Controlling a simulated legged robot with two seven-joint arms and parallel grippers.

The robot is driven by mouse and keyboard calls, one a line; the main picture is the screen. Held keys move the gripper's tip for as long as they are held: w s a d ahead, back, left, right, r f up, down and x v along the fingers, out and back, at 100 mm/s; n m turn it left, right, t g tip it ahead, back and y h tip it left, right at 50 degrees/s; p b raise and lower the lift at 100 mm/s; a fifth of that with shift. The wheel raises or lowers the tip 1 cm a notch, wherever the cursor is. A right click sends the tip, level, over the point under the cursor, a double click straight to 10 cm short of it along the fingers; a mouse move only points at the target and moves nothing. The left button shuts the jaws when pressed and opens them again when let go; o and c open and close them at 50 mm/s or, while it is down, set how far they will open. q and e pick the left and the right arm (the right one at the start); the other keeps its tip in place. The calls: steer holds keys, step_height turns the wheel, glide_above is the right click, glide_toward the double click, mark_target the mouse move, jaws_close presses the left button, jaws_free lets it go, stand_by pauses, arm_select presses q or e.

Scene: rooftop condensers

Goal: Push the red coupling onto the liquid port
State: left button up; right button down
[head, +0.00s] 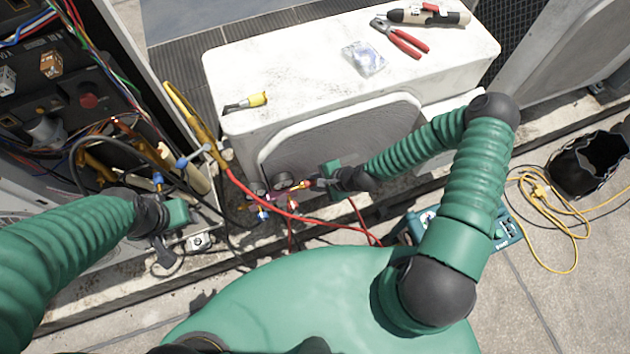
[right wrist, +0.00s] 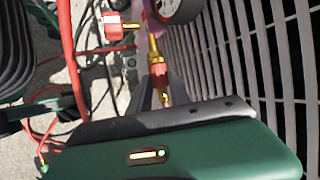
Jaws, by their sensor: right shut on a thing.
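My right gripper (head: 318,184) is shut on the red coupling (head: 305,185), low in front of the white condenser unit. In the right wrist view, the red and brass coupling (right wrist: 158,72) stands between the two dark fingers (right wrist: 158,95). A thin brass piece (right wrist: 153,42) lies in line just beyond its far end; I cannot tell whether this is the liquid port or whether they touch. My left gripper (head: 165,240) hangs at the left by the open electrical cabinet; its fingers are too dark to read.
Gauges (head: 282,180) and a red knob (right wrist: 116,27) crowd the coupling. A red hose (head: 330,222) crosses below. The white condenser (head: 300,62) carries red pliers (head: 408,42), a plastic bag (head: 363,58) and a yellow-handled tool (head: 250,100). A black bag (head: 588,165) stands right.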

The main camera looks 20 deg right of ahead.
steer(key=shift+s+d, duration=0.1)
steer(key=shift+d, duration=0.15)
stand_by(0.5)
steer(key=shift+d, duration=2.2)
steer(key=c, duration=1.8)
jaws_free()
jaws_close()
